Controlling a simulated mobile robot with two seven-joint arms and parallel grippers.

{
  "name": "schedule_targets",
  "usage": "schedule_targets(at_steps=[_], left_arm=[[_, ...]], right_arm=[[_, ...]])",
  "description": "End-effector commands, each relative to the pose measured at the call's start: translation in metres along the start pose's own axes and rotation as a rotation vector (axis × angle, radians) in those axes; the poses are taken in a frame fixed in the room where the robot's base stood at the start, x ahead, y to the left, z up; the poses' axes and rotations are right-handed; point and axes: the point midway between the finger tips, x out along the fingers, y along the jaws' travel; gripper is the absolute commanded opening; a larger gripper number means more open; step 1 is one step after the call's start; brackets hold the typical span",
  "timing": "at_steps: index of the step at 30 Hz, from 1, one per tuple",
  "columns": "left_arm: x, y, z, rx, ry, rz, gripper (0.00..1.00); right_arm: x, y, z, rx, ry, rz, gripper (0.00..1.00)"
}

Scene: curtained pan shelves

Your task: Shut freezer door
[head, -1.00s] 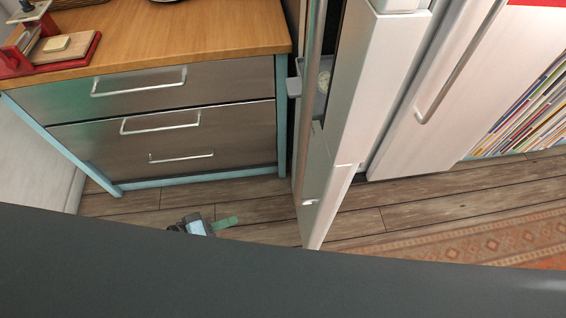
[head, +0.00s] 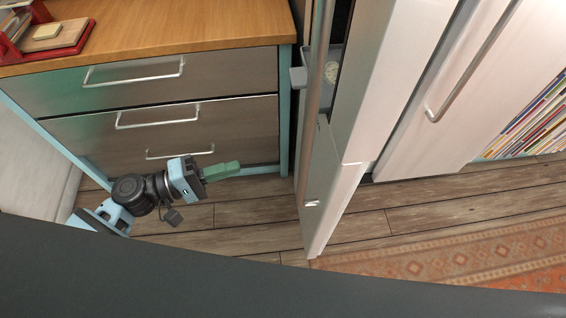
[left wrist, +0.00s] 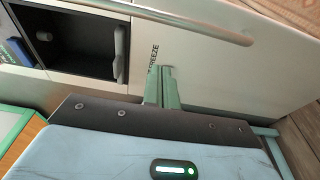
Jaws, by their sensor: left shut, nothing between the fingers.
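The freezer door (head: 338,190) stands open in the head view, seen nearly edge-on, with its front facing left. A long metal handle (head: 318,95) runs along that front. In the left wrist view the pale door front (left wrist: 225,70) bears dark lettering reading "FREEZE", and the handle (left wrist: 190,25) crosses above the fingers. My left gripper (head: 238,167) is shut and empty, its green fingers pointing toward the door from the left. In the head view a gap shows between fingertips and door. The fingers (left wrist: 167,72) also show in the left wrist view. My right gripper is not in view.
A drawer cabinet (head: 190,105) with a wooden top (head: 180,30) stands left of the door. A second pale door with a handle (head: 470,65) and a row of books (head: 530,120) are at right. A patterned rug (head: 450,255) lies on the wooden floor.

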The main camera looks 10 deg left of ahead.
Motion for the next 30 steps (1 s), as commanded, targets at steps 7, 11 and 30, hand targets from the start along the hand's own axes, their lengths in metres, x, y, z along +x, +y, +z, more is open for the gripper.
schedule_targets(at_steps=[7, 11, 30], left_arm=[[0.045, 0.005, -0.001, 0.005, -0.001, 0.004, 0.00], [0.069, 0.005, -0.001, 0.005, -0.001, 0.003, 0.00], [0.116, 0.000, 0.029, 0.001, -0.001, 0.000, 0.00]], right_arm=[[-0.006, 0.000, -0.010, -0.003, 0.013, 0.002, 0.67], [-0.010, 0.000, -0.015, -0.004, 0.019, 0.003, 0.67], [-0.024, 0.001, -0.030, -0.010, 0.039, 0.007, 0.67]])
